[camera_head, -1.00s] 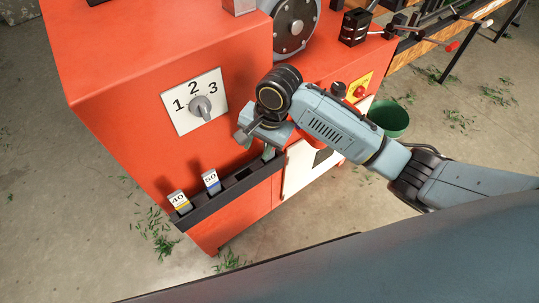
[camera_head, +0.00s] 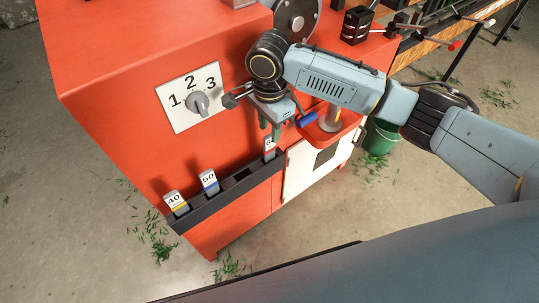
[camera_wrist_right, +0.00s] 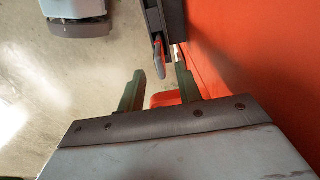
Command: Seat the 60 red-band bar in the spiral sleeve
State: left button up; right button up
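The 60 bar (camera_head: 269,146) stands in the right end of the dark rack (camera_head: 226,191) on the machine's front; part of its white label shows, but its colour band does not show clearly. My right gripper (camera_head: 270,130) is just above it, fingers pointing down, apart and empty. In the right wrist view the open fingers (camera_wrist_right: 161,82) show with a gap between them, and the rack (camera_wrist_right: 163,18) lies beyond. I cannot make out the spiral sleeve. My left gripper is not in view.
The 40 bar (camera_head: 175,203) and the 50 bar (camera_head: 209,182) stand left in the rack, with an empty slot beside them. A 1-2-3 dial (camera_head: 198,103) is left of my gripper. A red tray (camera_head: 328,127) with a blue-handled tool is right of it. A green bucket (camera_head: 380,137) stands on the floor.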

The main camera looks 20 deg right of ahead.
aim_at(269, 135)
jog(key=shift+f, duration=0.35)
notch_tip(269, 135, down, 4)
jog(key=shift+f+b, duration=0.2)
jog(key=shift+b, duration=0.5)
jog(key=shift+f, duration=0.45)
jog(key=c, duration=0.7)
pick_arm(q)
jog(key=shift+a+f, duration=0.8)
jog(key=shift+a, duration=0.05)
pick_arm(e)
grip_shut()
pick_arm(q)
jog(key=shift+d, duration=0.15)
